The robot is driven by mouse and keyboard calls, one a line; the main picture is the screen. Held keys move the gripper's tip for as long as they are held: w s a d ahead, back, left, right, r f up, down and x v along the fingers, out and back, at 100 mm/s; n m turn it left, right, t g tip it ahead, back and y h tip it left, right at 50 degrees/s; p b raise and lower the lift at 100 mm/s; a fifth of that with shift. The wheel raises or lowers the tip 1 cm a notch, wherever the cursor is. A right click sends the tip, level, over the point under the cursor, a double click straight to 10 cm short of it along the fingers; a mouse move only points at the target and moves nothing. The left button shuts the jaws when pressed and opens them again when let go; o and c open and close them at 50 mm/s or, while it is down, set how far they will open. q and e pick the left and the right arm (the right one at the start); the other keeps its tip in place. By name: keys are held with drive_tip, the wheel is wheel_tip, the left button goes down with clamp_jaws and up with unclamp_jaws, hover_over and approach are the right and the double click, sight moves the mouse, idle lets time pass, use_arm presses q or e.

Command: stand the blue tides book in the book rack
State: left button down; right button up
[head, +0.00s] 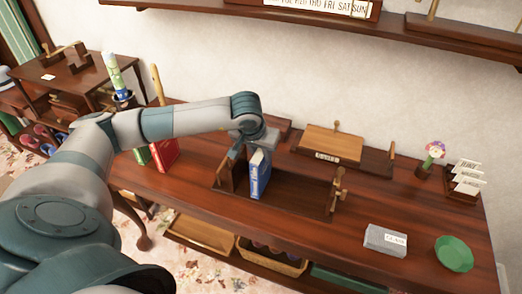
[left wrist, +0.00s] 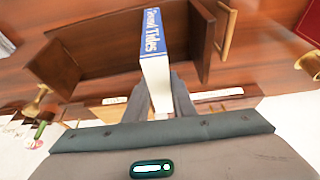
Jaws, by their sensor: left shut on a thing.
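The blue tides book (head: 258,183) is upright at the left end of the wooden book rack (head: 303,194), close beside the rack's left end panel (head: 228,174). My left gripper (head: 262,150) is shut on the book's top rear part. The left wrist view shows the book (left wrist: 150,35) with its spine away from me, the fingers (left wrist: 165,100) along its sides, and the rack's end panel (left wrist: 202,40) close by. I cannot tell whether the book's bottom touches the rack floor. My right gripper is out of view.
A red book (head: 165,156) and a green book stand left of the rack, partly behind my left arm. A wooden box (head: 330,145) lies behind the rack. A grey box (head: 385,240) and a green bowl (head: 454,253) are at the right. The rack's right part is empty.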

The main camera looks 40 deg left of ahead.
use_arm(q)
drive_tip(key=shift+f, duration=0.15)
drive_tip(key=shift+f, duration=0.1)
drive_tip(key=c, duration=1.5)
unclamp_jaws()
